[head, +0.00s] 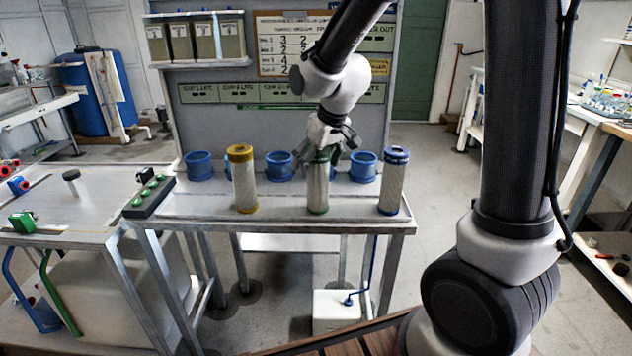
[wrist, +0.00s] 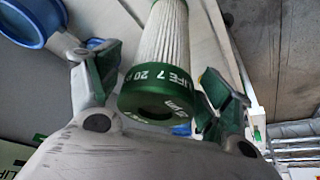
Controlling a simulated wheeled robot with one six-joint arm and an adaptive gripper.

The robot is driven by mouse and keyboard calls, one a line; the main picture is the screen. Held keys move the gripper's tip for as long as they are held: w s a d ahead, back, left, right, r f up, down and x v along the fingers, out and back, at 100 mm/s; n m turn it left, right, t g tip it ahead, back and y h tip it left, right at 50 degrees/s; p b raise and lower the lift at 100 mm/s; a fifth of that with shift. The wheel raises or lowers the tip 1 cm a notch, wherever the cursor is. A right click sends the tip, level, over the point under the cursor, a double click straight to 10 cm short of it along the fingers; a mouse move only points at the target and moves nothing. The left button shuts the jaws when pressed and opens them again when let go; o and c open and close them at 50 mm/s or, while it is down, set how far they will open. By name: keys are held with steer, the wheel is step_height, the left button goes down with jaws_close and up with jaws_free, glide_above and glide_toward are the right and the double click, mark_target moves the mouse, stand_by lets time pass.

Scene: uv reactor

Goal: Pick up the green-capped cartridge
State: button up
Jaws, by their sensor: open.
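The green-capped cartridge (head: 318,186) stands upright on the metal bench, between a yellow-capped cartridge (head: 243,180) on the left and a blue-capped cartridge (head: 393,182) on the right. It has a pale pleated body and a green base ring. My gripper (head: 326,146) is open at its top, and hides part of the green cap in the head view. In the wrist view, the green cap (wrist: 158,92) with white lettering lies between the two spread fingers of my gripper (wrist: 160,85). The fingers appear clear of the cap on both sides.
Blue ring holders (head: 199,166) stand in a row behind the cartridges on the bench (head: 285,206). A back panel with labels and a clipboard (head: 284,46) rises behind them. A dark strip with green buttons (head: 149,197) is at the bench's left end.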

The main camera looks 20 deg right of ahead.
steer(key=shift+x, duration=1.15)
steer(key=shift+c, duration=0.2)
steer(key=c, duration=1.1)
steer(key=shift+d, duration=0.1)
steer(key=shift+r, duration=0.15)
